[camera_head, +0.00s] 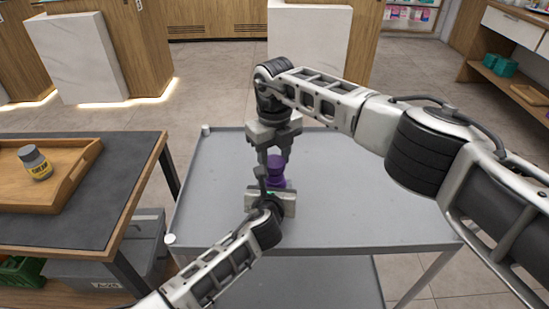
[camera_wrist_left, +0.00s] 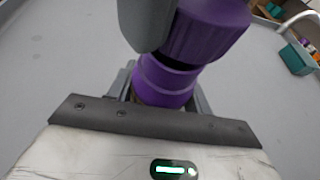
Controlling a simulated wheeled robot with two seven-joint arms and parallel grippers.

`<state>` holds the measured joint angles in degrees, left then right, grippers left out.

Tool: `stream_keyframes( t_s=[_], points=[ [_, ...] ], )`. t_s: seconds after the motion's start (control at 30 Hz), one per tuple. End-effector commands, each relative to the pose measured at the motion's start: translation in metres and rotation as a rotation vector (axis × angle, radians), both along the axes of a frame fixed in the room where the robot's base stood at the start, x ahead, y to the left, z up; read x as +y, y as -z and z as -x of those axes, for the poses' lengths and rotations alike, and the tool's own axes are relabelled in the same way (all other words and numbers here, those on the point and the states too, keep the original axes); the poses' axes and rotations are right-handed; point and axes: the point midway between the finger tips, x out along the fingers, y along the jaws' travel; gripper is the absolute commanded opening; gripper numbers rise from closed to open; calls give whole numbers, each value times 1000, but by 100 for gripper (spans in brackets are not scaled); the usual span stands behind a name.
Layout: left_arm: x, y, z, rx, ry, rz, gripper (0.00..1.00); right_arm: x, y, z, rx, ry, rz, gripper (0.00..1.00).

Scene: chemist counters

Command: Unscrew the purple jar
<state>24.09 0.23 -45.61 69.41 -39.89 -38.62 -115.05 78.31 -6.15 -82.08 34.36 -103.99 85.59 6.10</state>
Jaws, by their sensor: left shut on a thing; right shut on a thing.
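The purple jar (camera_head: 277,183) stands over the grey cart top, its lower part inside my left gripper (camera_head: 265,184). The left wrist view shows the purple body (camera_wrist_left: 163,83) between the left fingers, which are shut on it. The purple lid (camera_head: 275,163) is above the body, and my right gripper (camera_head: 274,152) reaches down from above and is shut on it. In the left wrist view the lid (camera_wrist_left: 208,30) sits up and to the right of the body, with a dark band between them. A grey right finger hides the lid's left side. I cannot tell whether the lid is fully apart.
The grey cart top (camera_head: 350,200) is otherwise clear. At left, a dark-topped counter (camera_head: 85,228) holds a wooden tray (camera_head: 75,190) with a grey jar with a yellow label (camera_head: 36,163). Grey bins (camera_head: 130,245) stand below it. My right arm spans the right side.

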Motion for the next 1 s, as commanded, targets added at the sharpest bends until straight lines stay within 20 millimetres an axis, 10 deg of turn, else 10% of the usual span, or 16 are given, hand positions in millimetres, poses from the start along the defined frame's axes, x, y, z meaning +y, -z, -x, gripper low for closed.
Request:
stream_keyframes(
  t_s=[0.77, 0.8, 0.87, 1.0],
  points=[
    [0, 0, 0, 0, 0, 0, 0, 0, -40, 0, 0, 0, 0, 16],
    [0, 0, 0, 0, 0, 0, 59, 0, -40, 0, 0, 0, 0, 16],
    [0, 0, 0, 0, 0, 0, 75, 0, -40, 0, 0, 0, 0, 16],
    [0, 0, 0, 0, 0, 0, 76, 0, -40, 0, 0, 0, 0, 16]
  ],
)
